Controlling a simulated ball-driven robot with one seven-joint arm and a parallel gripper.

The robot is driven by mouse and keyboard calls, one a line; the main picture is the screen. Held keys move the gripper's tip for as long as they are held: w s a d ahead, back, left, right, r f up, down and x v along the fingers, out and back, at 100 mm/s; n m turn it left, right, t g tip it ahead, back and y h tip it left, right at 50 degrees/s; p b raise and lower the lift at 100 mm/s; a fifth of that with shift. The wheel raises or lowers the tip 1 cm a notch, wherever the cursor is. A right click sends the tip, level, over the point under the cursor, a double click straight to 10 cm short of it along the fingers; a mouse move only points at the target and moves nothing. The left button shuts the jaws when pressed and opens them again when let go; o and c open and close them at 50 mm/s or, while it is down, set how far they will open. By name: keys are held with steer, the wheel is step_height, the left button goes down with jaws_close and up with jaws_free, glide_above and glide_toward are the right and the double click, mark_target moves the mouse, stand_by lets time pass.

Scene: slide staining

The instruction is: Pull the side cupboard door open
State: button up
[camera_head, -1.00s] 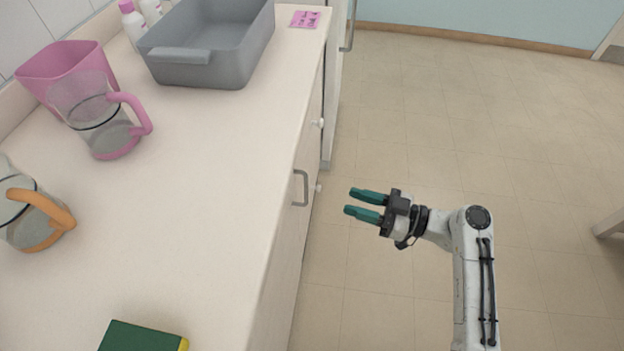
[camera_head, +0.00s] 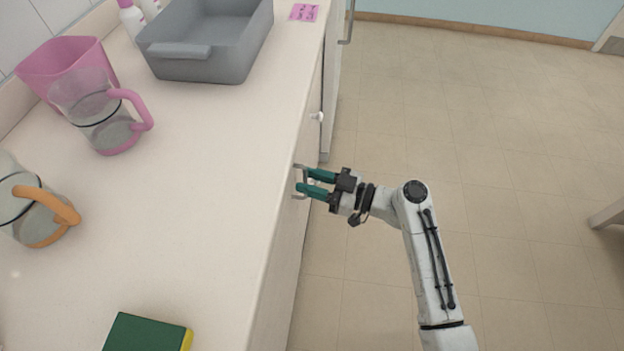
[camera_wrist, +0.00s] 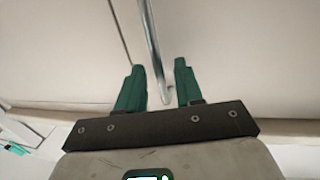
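A grey bar handle (camera_head: 299,196) is fixed on the white cupboard front under the counter. My gripper (camera_head: 304,180), with green fingers, is at this handle, pointing left toward the cupboard front. In the wrist view the handle (camera_wrist: 154,55) runs between the two fingers of my gripper (camera_wrist: 159,66), with a gap on each side. The gripper is open and is not clamped on the handle. A pale cupboard panel (camera_wrist: 230,55) fills the right of the wrist view. A dark seam left of the handle separates it from another panel (camera_wrist: 55,55); no opening shows.
The counter (camera_head: 200,200) holds a grey basin (camera_head: 205,60), a pink container (camera_head: 65,65), a pink-handled jug (camera_head: 105,125), an orange-handled jug (camera_head: 40,225) and a sponge (camera_head: 145,333). The floor (camera_head: 480,170) to the right is clear.

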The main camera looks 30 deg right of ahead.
steer(key=shift+c, duration=0.3)
jaws_close()
stand_by(1.1)
